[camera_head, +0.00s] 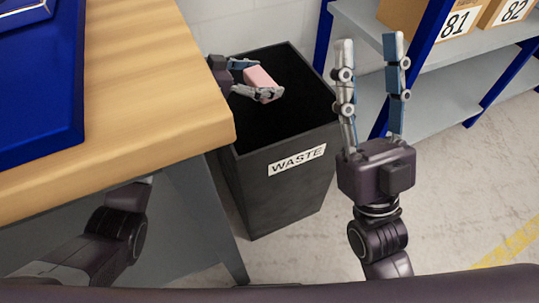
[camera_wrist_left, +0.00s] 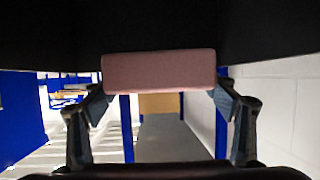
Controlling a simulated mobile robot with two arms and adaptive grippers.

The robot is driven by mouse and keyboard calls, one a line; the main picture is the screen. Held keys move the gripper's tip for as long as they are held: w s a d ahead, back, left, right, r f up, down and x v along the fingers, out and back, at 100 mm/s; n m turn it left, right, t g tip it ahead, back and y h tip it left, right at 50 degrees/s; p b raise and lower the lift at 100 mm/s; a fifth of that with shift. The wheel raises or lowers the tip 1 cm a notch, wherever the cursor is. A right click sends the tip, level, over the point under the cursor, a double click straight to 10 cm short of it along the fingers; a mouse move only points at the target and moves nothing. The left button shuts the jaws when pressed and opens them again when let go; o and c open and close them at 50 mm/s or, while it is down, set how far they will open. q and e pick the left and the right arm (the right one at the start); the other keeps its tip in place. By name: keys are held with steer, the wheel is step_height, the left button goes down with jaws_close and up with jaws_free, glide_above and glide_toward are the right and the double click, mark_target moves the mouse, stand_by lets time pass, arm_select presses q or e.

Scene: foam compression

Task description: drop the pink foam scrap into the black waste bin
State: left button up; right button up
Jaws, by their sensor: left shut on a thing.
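The pink foam scrap (camera_head: 261,76) is a small block held over the open mouth of the black waste bin (camera_head: 280,190), which has a white WASTE label. My left gripper (camera_head: 266,93) is shut on the scrap, near the table-side rim of the bin. In the left wrist view the scrap (camera_wrist_left: 159,71) spans between the two fingers, one at each end. My right gripper (camera_head: 369,40) is upright, open and empty, to the right of the bin. The bin's floor is dark and cannot be made out.
A wooden table (camera_head: 150,100) with a blue mat (camera_head: 45,90) stands at the left, its edge beside the bin. Shelves (camera_head: 440,75) with boxes numbered 81 (camera_head: 425,15) and 82 stand at the back right. The floor (camera_head: 460,180) at right is clear.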

arm_select(q)
steer(key=shift+f, duration=0.25)
steer(key=o, duration=0.9)
steer(key=v, duration=1.2)
steer(key=shift+s, duration=0.1)
